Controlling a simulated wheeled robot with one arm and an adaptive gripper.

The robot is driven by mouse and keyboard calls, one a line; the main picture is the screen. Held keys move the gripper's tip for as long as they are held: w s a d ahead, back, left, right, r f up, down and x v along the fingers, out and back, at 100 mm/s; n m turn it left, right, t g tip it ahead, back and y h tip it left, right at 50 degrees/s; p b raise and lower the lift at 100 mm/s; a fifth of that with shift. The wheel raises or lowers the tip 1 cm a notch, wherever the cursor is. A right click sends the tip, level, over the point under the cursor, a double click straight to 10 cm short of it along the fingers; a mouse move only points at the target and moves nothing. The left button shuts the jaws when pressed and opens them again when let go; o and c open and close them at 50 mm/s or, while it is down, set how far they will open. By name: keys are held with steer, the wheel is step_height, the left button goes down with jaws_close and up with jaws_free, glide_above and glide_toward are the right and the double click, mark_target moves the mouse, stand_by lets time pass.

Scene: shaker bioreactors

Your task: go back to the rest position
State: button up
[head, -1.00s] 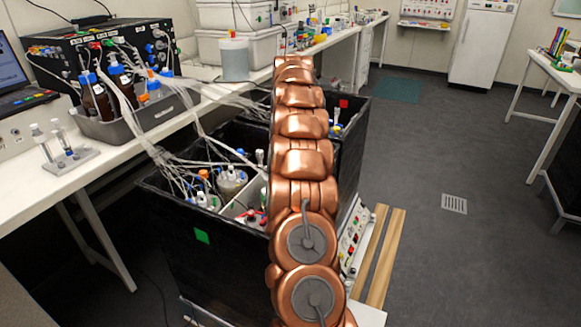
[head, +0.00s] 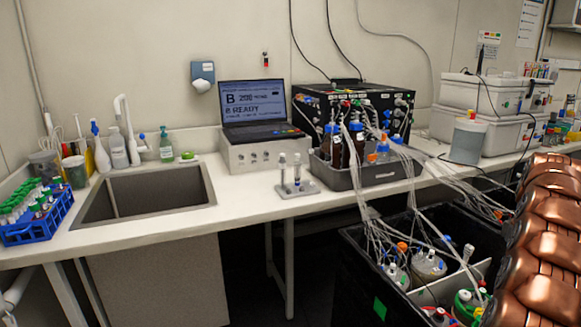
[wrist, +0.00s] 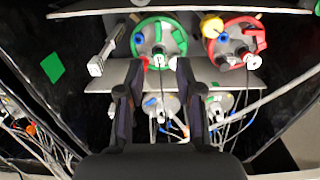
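In the wrist view my gripper (wrist: 155,68) has its two dark fingers spread apart, with nothing seen held between them. It is over an open black tub. A vessel with a green ring (wrist: 158,38) lies beyond the fingertips, and a vessel with a red ring (wrist: 237,42) is to its right. Below a grey divider, more vessels (wrist: 160,104) with tubing show between the fingers. In the head view my copper-coloured arm fills the right edge, and my gripper is not visible there.
The black tub (head: 372,272) with a green square stands before the white bench (head: 240,200). The bench bears a sink (head: 145,195), blue tube rack (head: 38,222), laptop (head: 253,103) reading "B READY", grey bottle tray (head: 372,178) and black control box (head: 365,103). Loose tubing hangs into the tub.

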steer(key=s+a+r+p, duration=0.2)
steer(key=a+r, duration=0.2)
steer(key=a, duration=0.6)
steer(key=s+a+r+p, duration=0.15)
steer(key=a+r, duration=0.25)
steer(key=a, duration=0.6)
steer(key=s+a+r+p, duration=0.1)
steer(key=s+a+r, duration=0.25)
steer(key=a, duration=0.65)
steer(key=s+a+m+p, duration=0.1)
steer(key=s+a, duration=0.3)
steer(key=s, duration=0.4)
steer(key=s+a+f+m+g+p, duration=0.1)
steer(key=s+a+p, duration=0.1)
steer(key=s+a, duration=0.3)
steer(key=s+a+m+p, duration=0.1)
steer(key=s+a, duration=0.4)
steer(key=s, duration=0.8)
steer(key=shift+s+a+f+g+p, duration=0.25)
steer(key=shift+f+g+p, duration=0.15)
steer(key=shift+p, duration=0.2)
